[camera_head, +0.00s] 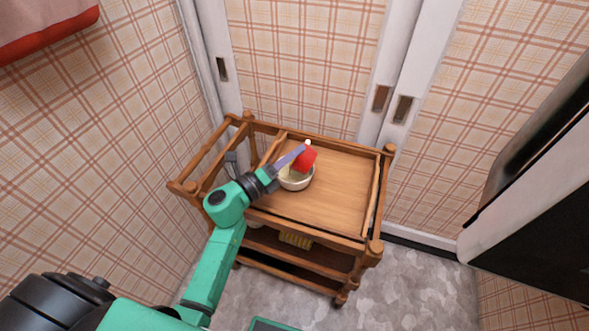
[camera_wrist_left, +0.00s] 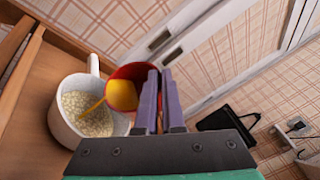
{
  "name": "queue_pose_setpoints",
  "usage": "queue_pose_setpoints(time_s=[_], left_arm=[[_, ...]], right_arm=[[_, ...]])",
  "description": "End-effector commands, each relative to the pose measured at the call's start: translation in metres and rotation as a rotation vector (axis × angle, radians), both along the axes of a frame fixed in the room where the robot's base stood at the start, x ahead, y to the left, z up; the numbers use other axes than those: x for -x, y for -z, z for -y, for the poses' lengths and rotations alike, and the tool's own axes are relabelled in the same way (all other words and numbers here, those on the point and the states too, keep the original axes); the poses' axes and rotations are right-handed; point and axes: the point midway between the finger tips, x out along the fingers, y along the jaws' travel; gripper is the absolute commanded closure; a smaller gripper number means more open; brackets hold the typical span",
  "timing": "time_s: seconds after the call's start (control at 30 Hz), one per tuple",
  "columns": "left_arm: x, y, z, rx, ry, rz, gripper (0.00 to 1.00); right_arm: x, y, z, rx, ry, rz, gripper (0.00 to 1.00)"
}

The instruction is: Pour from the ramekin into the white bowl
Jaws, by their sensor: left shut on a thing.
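The white bowl (camera_head: 296,183) stands on the wooden cart's top, left of its middle. In the left wrist view the bowl (camera_wrist_left: 64,132) has a handle-like projection and holds pale grainy stuff. The red ramekin (camera_head: 308,157) is tilted above the bowl's right side. In the left wrist view the ramekin (camera_wrist_left: 138,68) has orange-yellow contents, and a yellow stream runs from its lip into the bowl. My left gripper (camera_head: 294,156) is shut on the ramekin; its purple fingers (camera_wrist_left: 159,88) cover part of it. My right gripper is not in view.
The cart top (camera_head: 340,195) is clear right of the bowl, with raised wooden rails and corner posts around it. A yellow item (camera_head: 295,239) lies on a lower shelf. A dark appliance (camera_head: 540,190) stands at the right. White door frames and plaid walls are behind.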

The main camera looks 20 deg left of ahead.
Motion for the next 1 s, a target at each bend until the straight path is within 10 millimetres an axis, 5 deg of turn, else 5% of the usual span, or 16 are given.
queue_pose_setpoints(time_s=[1.0], left_arm=[[-0.0007, -0.0015, -0.0061, 0.103, 0.001, -0.006, 1.00]], right_arm=[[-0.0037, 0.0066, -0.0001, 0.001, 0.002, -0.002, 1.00]])
